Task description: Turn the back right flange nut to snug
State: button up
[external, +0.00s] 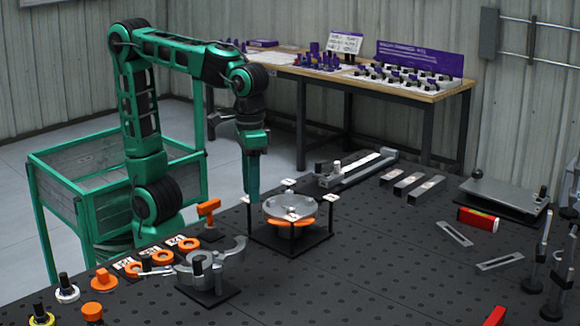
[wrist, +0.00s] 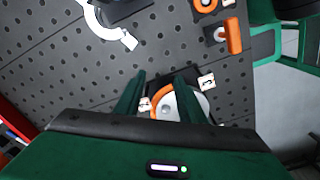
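The flange fixture (external: 318,238) is a dark square base with corner posts, a round grey flange (external: 283,206) and an orange ring (external: 290,221) under it. Pale square nut tops show at the left (external: 246,199), back (external: 289,182), right (external: 332,198) and front (external: 292,214). I cannot tell which one is the back right nut. My gripper (external: 252,200) points down beside the left corner of the fixture. In the wrist view my gripper (wrist: 161,82) has its two fingers apart. One nut (wrist: 145,104) shows near the left finger, another (wrist: 207,82) right of the right finger. Contact is unclear.
A grey hooked clamp piece (external: 215,262) stands left of the fixture, with an orange T-handle (external: 208,208) behind it. A long rail vise (external: 350,172) lies behind.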

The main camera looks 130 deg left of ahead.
jog(key=shift+s+d+f+m, duration=1.7)
jog(key=shift+s+d+m, duration=0.75)
jog(key=shift+m, duration=0.05)
jog(key=shift+s+d+f+m, duration=1.65)
jog(key=shift+s+d+m, duration=0.8)
jog(key=shift+m, duration=0.05)
jog(key=shift+s+d+f+m, duration=1.7)
jog(key=shift+s+d+m, duration=0.75)
jog(key=shift+m, duration=0.05)
jog(key=s+f+m, duration=0.1)
jog(key=s+d+m, duration=0.1)
jog(key=s+f+m, duration=0.1)
jog(key=s, duration=0.1)
jog(key=shift+s+d+f, duration=0.1)
jog(key=shift+d+f, duration=0.05)
jog(key=shift+f, duration=0.2)
